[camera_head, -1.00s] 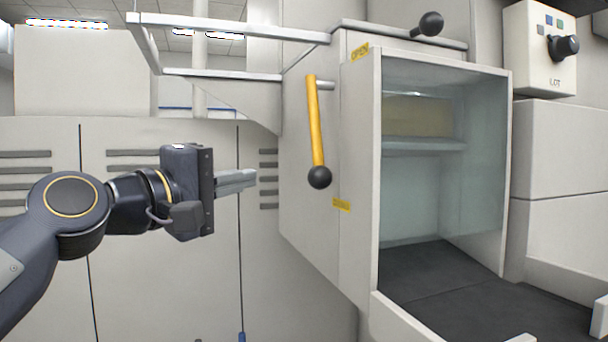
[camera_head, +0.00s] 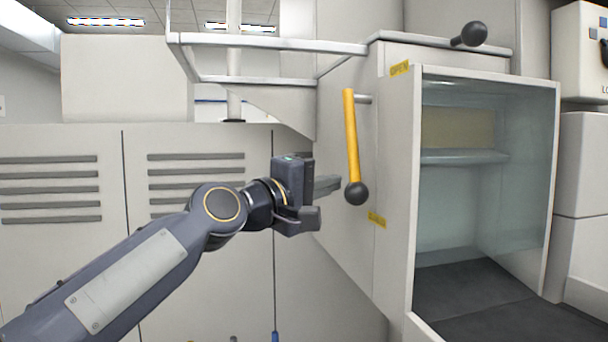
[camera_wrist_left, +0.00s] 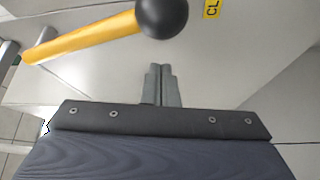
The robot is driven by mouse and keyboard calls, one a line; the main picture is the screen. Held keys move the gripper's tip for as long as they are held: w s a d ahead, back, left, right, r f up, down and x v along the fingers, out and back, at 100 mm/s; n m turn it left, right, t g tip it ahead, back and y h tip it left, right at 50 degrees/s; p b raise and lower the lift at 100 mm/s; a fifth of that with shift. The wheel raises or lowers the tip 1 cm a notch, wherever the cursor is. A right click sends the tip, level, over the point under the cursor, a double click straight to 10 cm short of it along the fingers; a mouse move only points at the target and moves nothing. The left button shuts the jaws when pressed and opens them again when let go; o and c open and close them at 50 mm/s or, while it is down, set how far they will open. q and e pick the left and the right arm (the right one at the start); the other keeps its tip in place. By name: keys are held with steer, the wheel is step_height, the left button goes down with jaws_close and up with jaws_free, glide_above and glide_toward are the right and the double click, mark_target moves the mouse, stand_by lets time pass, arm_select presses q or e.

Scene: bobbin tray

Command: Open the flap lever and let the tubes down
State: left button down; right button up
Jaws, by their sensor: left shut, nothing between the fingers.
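The flap lever (camera_head: 351,130) is a yellow bar with a black ball knob (camera_head: 356,193) at its lower end. It hangs almost straight down from a pivot on the side of the white cabinet. A yellow OPEN label (camera_head: 400,68) is above, and another yellow label (camera_head: 377,220) is near the knob. My left gripper (camera_head: 338,184) is shut and empty, just left of the knob and apart from it. In the left wrist view the shut fingers (camera_wrist_left: 162,72) point at the cabinet wall, below the knob (camera_wrist_left: 162,16) and lever (camera_wrist_left: 85,39). I see no tubes. My right gripper is out of view.
A metal rail frame (camera_head: 270,43) juts left above the lever. The glass-sided chamber (camera_head: 460,200) with a dark floor is on the right. A second black knob (camera_head: 473,34) is on top. The space left of the lever is open.

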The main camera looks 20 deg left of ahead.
arm_select(q)
steer(key=s, duration=0.1)
steer(key=d, duration=0.1)
steer(key=s+d, duration=0.1)
steer(key=shift+s+f+p, duration=0.25)
steer(key=shift+s+p, duration=0.1)
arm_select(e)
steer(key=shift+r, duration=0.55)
arm_select(q)
steer(key=shift+s, duration=0.1)
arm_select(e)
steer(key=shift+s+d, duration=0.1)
